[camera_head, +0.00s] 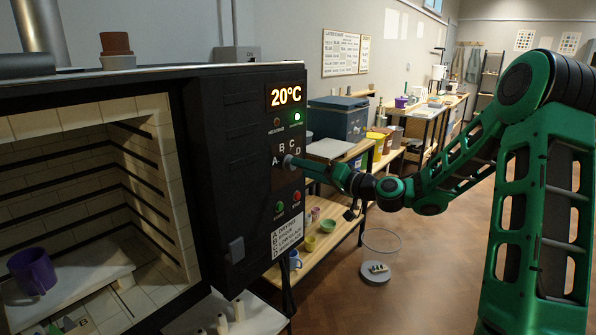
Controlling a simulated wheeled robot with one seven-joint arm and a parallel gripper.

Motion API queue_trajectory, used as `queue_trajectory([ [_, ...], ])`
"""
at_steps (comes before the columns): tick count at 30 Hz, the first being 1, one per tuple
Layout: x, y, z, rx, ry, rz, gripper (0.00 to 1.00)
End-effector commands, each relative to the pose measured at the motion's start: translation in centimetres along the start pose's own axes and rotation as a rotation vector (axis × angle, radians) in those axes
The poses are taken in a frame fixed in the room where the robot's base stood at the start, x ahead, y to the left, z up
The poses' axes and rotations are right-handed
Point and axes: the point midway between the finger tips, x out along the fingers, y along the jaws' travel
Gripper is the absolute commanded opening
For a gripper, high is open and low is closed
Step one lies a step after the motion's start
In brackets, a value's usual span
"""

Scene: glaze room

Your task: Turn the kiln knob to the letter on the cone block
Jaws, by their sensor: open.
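The kiln's black control panel (248,150) faces right, with the letters A, B, C and D (287,147) around the knob (288,162). My gripper (296,164) is at the knob and hides part of it. I cannot tell whether the fingers touch the knob, or which letter it points to. A pale block with the letter B (82,322), apparently the cone block, is low in the kiln chamber at the bottom left. The display (286,95) reads 20°C.
The kiln stands open, with a purple mug (32,271) on its shelf. A green and a red button (297,196) sit below the knob. A letter list (288,236) is under them. Floor at right is free.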

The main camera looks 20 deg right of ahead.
Motion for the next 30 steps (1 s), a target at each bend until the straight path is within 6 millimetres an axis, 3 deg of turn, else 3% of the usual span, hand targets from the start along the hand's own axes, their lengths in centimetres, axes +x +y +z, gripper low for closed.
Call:
queue_trajectory([
  [6,-4.3,0.2,0.0,0.001,0.000,0.004,0.52],
  [12,-6.9,0.2,0.1,0.002,-0.002,0.003,0.52],
  [18,-7.8,0.1,0.1,0.000,-0.002,0.001,0.52],
  [30,-7.8,0.1,0.1,0.001,-0.003,0.001,0.52],
])
